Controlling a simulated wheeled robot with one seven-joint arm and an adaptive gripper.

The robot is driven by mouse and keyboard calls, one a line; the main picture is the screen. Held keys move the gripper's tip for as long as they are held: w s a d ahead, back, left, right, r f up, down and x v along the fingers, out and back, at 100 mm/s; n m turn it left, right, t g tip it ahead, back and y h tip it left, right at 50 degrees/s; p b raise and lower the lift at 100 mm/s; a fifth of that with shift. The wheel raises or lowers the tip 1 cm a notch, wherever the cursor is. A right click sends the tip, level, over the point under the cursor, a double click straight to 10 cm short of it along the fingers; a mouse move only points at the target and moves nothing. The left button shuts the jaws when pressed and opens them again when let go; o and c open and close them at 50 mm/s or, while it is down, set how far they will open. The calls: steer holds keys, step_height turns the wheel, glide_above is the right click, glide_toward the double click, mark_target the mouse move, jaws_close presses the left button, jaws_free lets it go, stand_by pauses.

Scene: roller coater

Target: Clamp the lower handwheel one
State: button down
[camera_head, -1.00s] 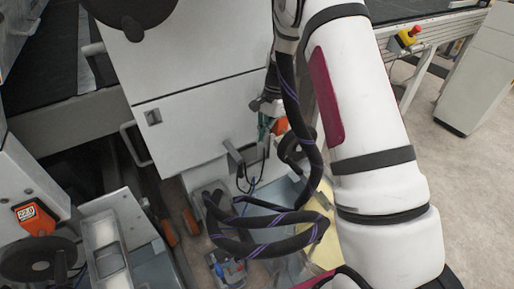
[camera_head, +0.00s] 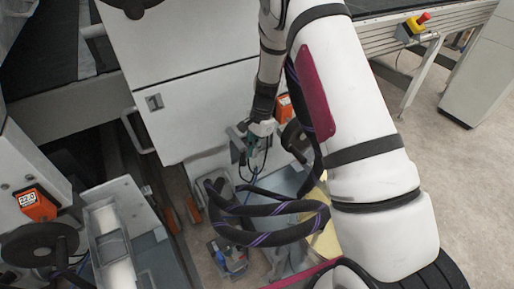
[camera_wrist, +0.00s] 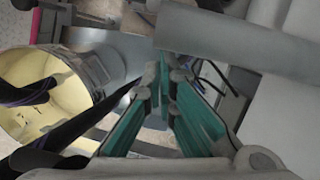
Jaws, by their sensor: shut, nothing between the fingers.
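A dark handwheel (camera_head: 295,137) sits beside an orange counter at the lower right of the white machine panel, partly hidden by my arm and its hose. I cannot tell for sure that it is the lower handwheel one. My gripper (camera_head: 254,150) is just left of this handwheel in the head view, pointing down, apart from it as far as I can tell. In the wrist view the green fingers of my gripper (camera_wrist: 165,78) meet at their tips with nothing between them. No handwheel is clearly visible in the wrist view.
A grey bar (camera_wrist: 235,45) crosses close beyond the fingertips. A yellow-lined bucket (camera_wrist: 28,92) stands at left. Another dark handwheel (camera_head: 40,252) with an orange counter (camera_head: 35,204) is at far left. A grey tray with tools (camera_head: 228,262) lies below my looping hose.

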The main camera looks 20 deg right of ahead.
stand_by(0.4)
steer(key=shift+a+f+y+b, duration=0.2)
steer(key=shift+y+b, duration=0.15)
steer(key=shift+y, duration=0.15)
